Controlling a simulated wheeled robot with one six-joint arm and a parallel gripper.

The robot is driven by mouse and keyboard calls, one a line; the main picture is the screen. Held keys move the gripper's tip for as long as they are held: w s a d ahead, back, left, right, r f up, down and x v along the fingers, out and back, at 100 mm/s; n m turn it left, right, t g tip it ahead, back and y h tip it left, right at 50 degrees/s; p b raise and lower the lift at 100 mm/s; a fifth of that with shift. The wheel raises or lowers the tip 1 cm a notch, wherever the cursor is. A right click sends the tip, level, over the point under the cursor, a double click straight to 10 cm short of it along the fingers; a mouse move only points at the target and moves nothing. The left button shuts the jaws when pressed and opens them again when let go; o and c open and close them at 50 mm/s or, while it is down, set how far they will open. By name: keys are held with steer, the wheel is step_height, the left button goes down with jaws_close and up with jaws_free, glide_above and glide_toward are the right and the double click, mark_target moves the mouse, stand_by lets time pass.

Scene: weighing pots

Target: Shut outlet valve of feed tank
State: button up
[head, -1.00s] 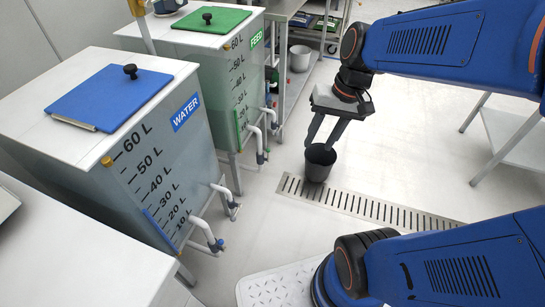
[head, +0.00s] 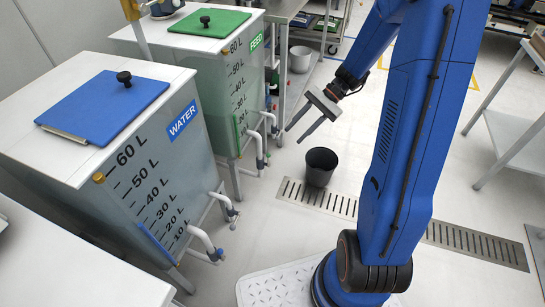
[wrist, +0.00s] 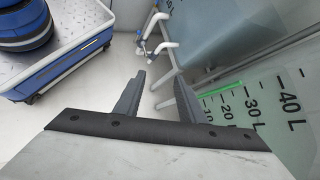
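The feed tank (head: 223,75) stands at the back left in the head view, with a green lid (head: 210,22), a FEED label and a litre scale. White outlet pipes (head: 258,140) with small blue parts stick out low on its right side. The valve handle's setting is too small to tell. My gripper (head: 294,134) is open and empty, right of these pipes and apart from them. In the wrist view, its spread fingers (wrist: 159,76) point toward white pipes (wrist: 168,45) and a scaled tank wall with a green strip (wrist: 220,88).
The water tank (head: 130,175) with a blue lid stands in front of the feed tank, its own pipes low at its right. A black bucket (head: 320,168) stands on the floor by a drain grate (head: 318,198). A bench stands at the right.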

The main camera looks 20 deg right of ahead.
steer(key=w+d+f+m+t+y, duration=0.25)
steer(key=w+d+f+m, duration=0.2)
steer(key=f, duration=0.65)
steer(key=w+d+f+m+t+y, duration=0.2)
steer(key=w+d+f+m+t, duration=0.3)
steer(key=f, duration=0.6)
steer(key=w+d+f+m+t+y, duration=0.25)
steer(key=f+m, duration=0.35)
steer(key=f, duration=0.6)
steer(key=f+x, duration=0.1)
steer(key=x, duration=1.6)
steer(key=shift+h, duration=0.3)
steer(key=shift+w+a+r+n, duration=0.1)
steer(key=shift+a+r+n, duration=0.05)
steer(key=shift+n, duration=0.1)
steer(key=shift+c, duration=0.2)
jaws_close()
